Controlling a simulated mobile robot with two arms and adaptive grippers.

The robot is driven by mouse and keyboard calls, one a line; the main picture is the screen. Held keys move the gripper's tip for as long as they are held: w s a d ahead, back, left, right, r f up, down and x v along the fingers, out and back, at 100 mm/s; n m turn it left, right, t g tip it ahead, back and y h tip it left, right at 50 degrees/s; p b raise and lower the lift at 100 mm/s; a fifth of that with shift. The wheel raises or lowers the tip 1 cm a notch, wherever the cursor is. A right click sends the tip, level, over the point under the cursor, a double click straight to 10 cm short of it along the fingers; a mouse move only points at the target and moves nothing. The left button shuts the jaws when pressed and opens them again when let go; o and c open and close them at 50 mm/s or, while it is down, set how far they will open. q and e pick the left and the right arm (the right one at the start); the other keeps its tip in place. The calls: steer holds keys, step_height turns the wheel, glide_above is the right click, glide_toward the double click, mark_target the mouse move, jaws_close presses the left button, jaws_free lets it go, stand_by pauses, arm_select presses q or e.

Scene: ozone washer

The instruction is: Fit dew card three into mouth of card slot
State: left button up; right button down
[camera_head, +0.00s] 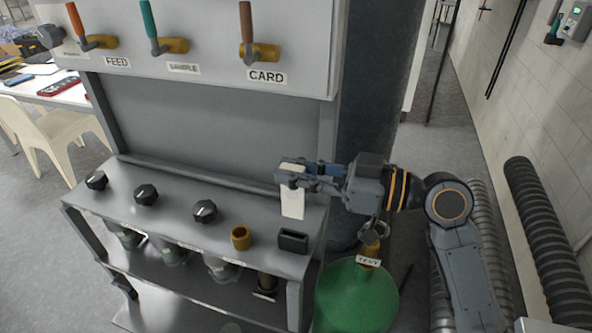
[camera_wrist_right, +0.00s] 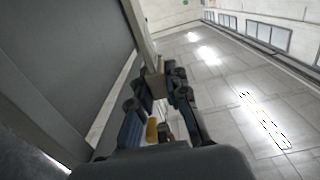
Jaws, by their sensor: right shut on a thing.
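The dew card (camera_head: 292,204) is a cream-white flat card hanging upright from my right gripper (camera_head: 291,174), which is shut on its upper part. In the right wrist view, the card (camera_wrist_right: 156,84) shows between the fingers (camera_wrist_right: 158,92). The card slot (camera_head: 293,241) is a small black block with an open mouth near the right end of the grey bench top. The card's lower edge appears just above and behind the slot in the head view, apart from it. My left gripper is not in view.
A brass cup (camera_head: 241,237) stands just left of the slot. Several black knobs (camera_head: 205,211) line the bench top (camera_head: 175,215). Coloured levers hang on the panel (camera_head: 210,75) above, one labelled CARD. A green tank (camera_head: 357,297) with a TEST tag stands at right.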

mark_target(298, 218)
steer(key=shift+f+b, duration=4.35)
steer(key=shift+f, duration=0.15)
steer(key=c, duration=1.2)
jaws_free()
steer(key=shift+d, duration=0.2)
steer(key=v, duration=1.1)
steer(key=shift+s+d+r, duration=0.15)
steer(key=shift+s+d, duration=0.05)
steer(key=shift+d, duration=0.1)
